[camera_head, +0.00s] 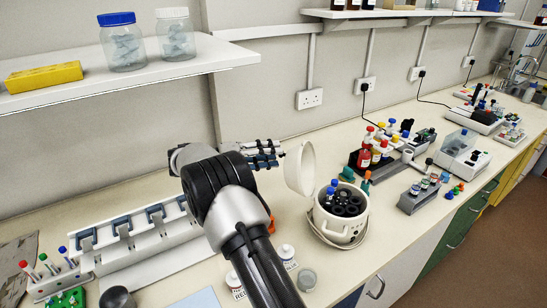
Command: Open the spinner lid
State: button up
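The spinner (342,232) is a round white tub on the bench, right of the middle. Its white domed lid (300,168) stands raised, tilted up at the back left, and the dark rotor (345,202) shows uncovered. A blue-capped tube (331,190) stands in the rotor. My gripper (264,155) is to the left of the lid, partly behind my own arm. Its dark fingers point towards the lid. I cannot tell whether they touch it or how far apart they are.
A white pipette stand (135,240) fills the bench at left. White pots (287,254) stand in front of the spinner. A bottle rack (375,155) and a grey tube rack (420,195) are at right. A shelf (130,75) overhangs at upper left.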

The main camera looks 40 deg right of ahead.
jog(key=shift+s+d, duration=0.2)
jog(key=shift+d, duration=0.4)
jog(key=shift+c, duration=0.5)
jog(key=shift+f, duration=0.2)
grip_shut()
